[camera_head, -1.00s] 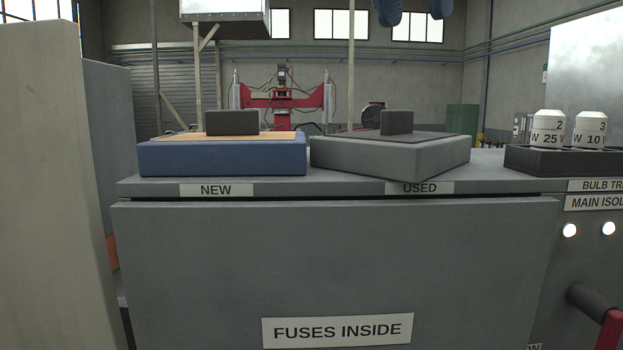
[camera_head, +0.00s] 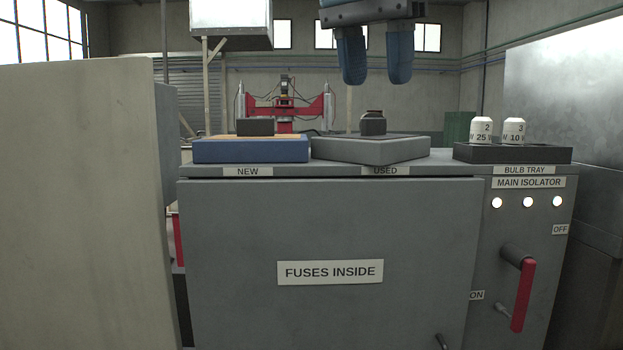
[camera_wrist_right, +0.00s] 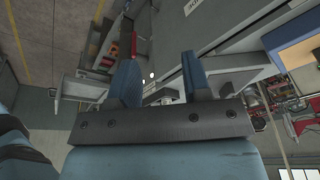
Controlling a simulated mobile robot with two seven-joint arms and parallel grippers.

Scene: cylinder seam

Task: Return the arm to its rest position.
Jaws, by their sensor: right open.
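My right gripper (camera_head: 374,62) hangs at the top of the head view, above and in front of the USED tray. Its two blue fingers are apart with nothing between them. In the right wrist view the same gripper (camera_wrist_right: 164,80) is open and empty, with the grey cabinet beyond it. The rest of the right arm is out of the head view. My left gripper is in neither view.
A grey cabinet (camera_head: 330,225) bears a blue NEW tray (camera_head: 250,152), a grey USED tray (camera_head: 370,152) and a black bulb tray (camera_head: 512,154). Each of the first two holds a dark block. A red isolator handle (camera_head: 523,295) projects at right. A pale panel (camera_head: 80,200) stands close at left.

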